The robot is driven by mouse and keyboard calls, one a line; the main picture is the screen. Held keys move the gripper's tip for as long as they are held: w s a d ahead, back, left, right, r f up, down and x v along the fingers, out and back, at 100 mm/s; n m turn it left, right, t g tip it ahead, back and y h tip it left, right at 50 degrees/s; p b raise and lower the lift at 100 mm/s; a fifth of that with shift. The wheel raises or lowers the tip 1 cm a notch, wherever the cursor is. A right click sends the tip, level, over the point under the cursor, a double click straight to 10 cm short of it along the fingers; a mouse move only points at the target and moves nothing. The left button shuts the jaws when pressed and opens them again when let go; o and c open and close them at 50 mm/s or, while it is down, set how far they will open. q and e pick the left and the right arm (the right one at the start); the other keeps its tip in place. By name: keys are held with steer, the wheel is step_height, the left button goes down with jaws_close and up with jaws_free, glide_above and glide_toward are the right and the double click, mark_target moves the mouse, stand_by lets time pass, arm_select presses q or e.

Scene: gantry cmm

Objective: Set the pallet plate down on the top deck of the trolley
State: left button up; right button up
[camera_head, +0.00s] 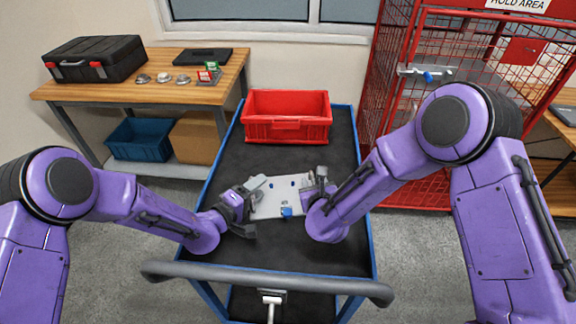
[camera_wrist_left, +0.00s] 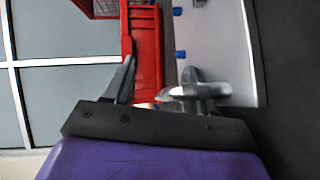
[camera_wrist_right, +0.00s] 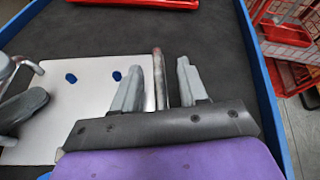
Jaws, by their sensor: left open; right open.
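The pallet plate (camera_head: 275,206) is a pale grey plate with small blue pieces on it. It appears to lie flat over the dark top deck (camera_head: 340,255) of the trolley, but any gap underneath is hard to see. My left gripper (camera_head: 252,190) is open at the plate's left edge, close to the handle there; its left wrist view (camera_wrist_left: 160,85) is blurred. My right gripper (camera_head: 315,180) is open at the right edge. In the right wrist view, the right handle bar (camera_wrist_right: 159,75) shows between its spread fingers, and the plate (camera_wrist_right: 90,120) lies to the left.
A red bin (camera_head: 287,128) stands at the deck's far end. The trolley's push handle (camera_head: 200,273) crosses the front. A workbench (camera_head: 215,75) with a black case (camera_head: 95,60) is at left; a red mesh cage (camera_head: 400,110) is at right. The front deck is clear.

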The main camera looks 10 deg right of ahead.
arm_select(q)
steer(key=shift+f, duration=0.15)
step_height(320, 180, up, 10)
arm_select(e)
steer(key=shift+w, duration=0.1)
stand_by(0.3)
arm_select(q)
steer(key=shift+w, duration=0.1)
arm_select(e)
steer(key=shift+o, duration=0.3)
steer(key=o, duration=0.5)
steer(key=shift+o, duration=1.2)
arm_select(q)
steer(key=shift+r, duration=0.2)
arm_select(e)
steer(key=shift+s+f, duration=0.1)
steer(key=shift+s, duration=0.1)
steer(key=v, duration=0.7)
steer(key=shift+r, duration=0.25)
